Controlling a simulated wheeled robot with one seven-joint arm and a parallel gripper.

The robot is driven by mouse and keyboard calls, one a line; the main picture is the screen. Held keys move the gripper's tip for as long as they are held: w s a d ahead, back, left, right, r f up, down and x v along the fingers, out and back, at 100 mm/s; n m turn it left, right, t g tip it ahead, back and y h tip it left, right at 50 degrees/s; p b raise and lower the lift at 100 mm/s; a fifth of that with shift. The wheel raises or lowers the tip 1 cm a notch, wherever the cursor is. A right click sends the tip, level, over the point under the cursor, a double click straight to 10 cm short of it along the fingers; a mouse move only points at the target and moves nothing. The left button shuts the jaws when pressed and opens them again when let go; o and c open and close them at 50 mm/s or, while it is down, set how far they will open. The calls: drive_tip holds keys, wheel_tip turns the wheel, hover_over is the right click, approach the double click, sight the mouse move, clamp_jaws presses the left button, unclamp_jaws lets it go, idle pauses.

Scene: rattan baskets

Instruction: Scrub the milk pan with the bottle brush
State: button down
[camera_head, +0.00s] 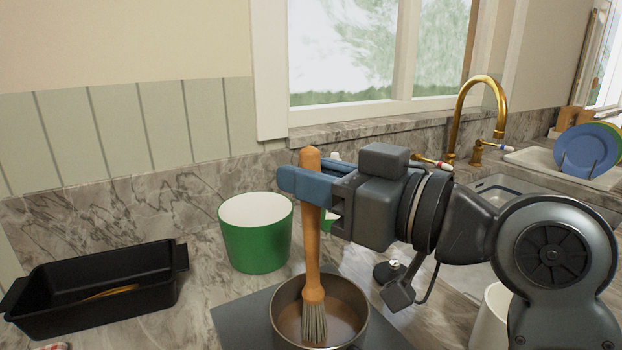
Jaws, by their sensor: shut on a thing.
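The milk pan (359,300) is a round metal pan with a brownish inside, standing on a flat dark grey board at the bottom middle. The bottle brush (312,262) has an orange-brown wooden handle and grey bristles (314,322). It is nearly upright, bristles down. The bristles are within the pan's opening; I cannot tell whether they touch its floor. My gripper (308,187) is shut on the upper part of the handle, above the pan. The pan's handle is not clearly visible.
A green pot (256,247) with a white inside stands behind the board. A black tray (95,287) holding a brown item is at left. A white container (491,318) stands at lower right. The sink (505,190), gold faucet (455,120) and blue plate (588,150) are at right.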

wheel_tip(320, 180, up, 12)
drive_tip(key=p, duration=0.8)
drive_tip(key=shift+r+p, duration=0.1)
drive_tip(key=shift+p, duration=0.3)
drive_tip(key=s+a+p, duration=0.1)
drive_tip(key=s+a, duration=0.1)
drive_tip(key=a, duration=0.4)
drive_tip(key=shift+s, duration=0.2)
idle(0.6)
